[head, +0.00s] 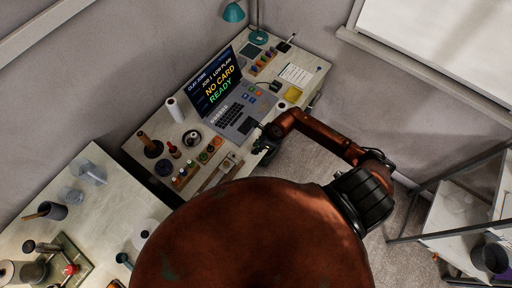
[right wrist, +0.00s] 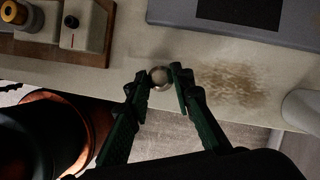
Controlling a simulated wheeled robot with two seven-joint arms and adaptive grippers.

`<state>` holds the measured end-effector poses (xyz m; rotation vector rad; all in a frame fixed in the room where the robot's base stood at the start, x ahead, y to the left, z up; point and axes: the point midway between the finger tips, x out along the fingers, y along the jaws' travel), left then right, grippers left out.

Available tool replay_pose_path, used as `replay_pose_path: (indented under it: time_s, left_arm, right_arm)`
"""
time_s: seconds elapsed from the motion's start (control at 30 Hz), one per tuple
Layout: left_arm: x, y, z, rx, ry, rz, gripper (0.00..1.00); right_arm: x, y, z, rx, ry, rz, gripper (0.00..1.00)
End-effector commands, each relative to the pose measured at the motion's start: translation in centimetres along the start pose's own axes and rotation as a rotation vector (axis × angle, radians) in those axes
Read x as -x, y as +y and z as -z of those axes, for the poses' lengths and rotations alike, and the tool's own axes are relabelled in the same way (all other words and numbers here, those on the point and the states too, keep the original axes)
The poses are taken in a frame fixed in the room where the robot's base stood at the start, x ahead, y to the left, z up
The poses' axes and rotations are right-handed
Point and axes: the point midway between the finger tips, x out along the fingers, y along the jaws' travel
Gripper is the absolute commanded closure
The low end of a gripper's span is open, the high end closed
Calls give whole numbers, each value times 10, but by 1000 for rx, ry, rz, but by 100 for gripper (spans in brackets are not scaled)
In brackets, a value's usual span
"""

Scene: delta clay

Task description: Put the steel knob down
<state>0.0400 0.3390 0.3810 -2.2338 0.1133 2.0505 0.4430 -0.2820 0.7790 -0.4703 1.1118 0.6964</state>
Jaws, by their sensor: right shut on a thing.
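The steel knob (right wrist: 160,77) is a small round shiny piece in the right wrist view. My right gripper (right wrist: 154,84) is shut on it, with one dark green finger on each side. The knob shows against the pale desk top (right wrist: 135,60), close to the front edge. I cannot tell whether it touches the desk. The knob is too small to make out there. My left gripper is not in view.
A brown stained patch (right wrist: 235,82) and a white rounded object (right wrist: 301,108) lie to the right.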

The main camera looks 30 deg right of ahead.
Motion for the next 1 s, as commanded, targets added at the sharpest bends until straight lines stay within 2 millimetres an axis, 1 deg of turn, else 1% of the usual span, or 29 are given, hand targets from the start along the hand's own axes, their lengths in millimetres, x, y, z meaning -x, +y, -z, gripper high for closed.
replay_pose_path:
  time_s: [0.07,0.1,0.33,0.57,0.67,0.77,0.87,1.0]
  left_arm:
    - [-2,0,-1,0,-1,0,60]
    - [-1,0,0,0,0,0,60]
    - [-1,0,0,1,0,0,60]
    - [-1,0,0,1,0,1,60]
    - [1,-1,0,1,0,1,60]
    - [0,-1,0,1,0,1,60]
    - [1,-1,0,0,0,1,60]
    - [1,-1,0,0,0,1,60]
  right_arm:
    - [-2,0,1,0,0,0,95]
    - [-2,0,0,0,0,0,76]
    - [-1,0,0,0,0,0,61]
    - [-1,0,0,0,0,0,61]
    - [3,0,0,0,0,0,61]
    - [14,-1,0,2,0,1,61]
    - [32,-1,0,4,1,3,61]
    - [63,-1,0,5,2,3,61]
